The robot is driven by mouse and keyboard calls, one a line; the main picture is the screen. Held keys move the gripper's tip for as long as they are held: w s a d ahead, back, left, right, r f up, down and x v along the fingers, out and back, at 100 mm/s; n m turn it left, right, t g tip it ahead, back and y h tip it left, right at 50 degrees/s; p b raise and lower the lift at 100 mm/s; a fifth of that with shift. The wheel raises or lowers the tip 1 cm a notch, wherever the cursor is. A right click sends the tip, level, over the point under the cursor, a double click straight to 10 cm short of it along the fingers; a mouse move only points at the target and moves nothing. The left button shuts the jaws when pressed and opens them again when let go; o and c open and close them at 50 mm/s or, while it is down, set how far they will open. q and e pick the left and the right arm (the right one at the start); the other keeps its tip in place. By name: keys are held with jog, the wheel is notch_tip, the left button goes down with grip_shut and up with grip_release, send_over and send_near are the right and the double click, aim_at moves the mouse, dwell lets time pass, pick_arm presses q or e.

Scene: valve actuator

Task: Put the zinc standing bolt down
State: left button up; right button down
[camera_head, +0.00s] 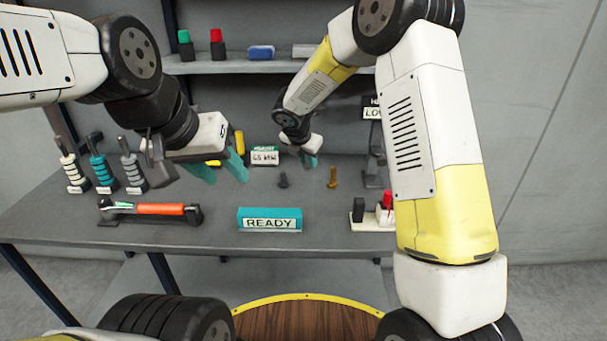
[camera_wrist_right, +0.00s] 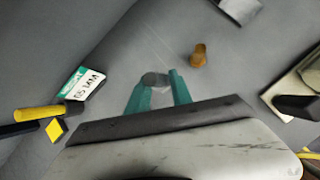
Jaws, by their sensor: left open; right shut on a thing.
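My right gripper (camera_head: 310,161) is over the back of the bench, its teal fingertips close above the top. In the right wrist view, its fingers (camera_wrist_right: 160,80) are closed around a small pale piece (camera_wrist_right: 162,89), taken as the zinc bolt. Most of it is hidden by the fingers, and I cannot tell whether it touches the bench. My left gripper (camera_head: 220,168) is open and empty above the bench.
A teal READY block (camera_head: 270,219) lies near the front edge. An orange-handled tool (camera_head: 150,209) is at front left, with several handled pieces (camera_head: 102,172) behind. A 65 MM sign (camera_head: 265,156) stands behind. A base with a red piece (camera_head: 385,209) is at right.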

aim_at(283, 180)
jog(key=shift+f, duration=3.55)
jog(key=shift+f, duration=0.15)
jog(key=c, duration=1.1)
grip_release()
jog(key=shift+c, duration=0.2)
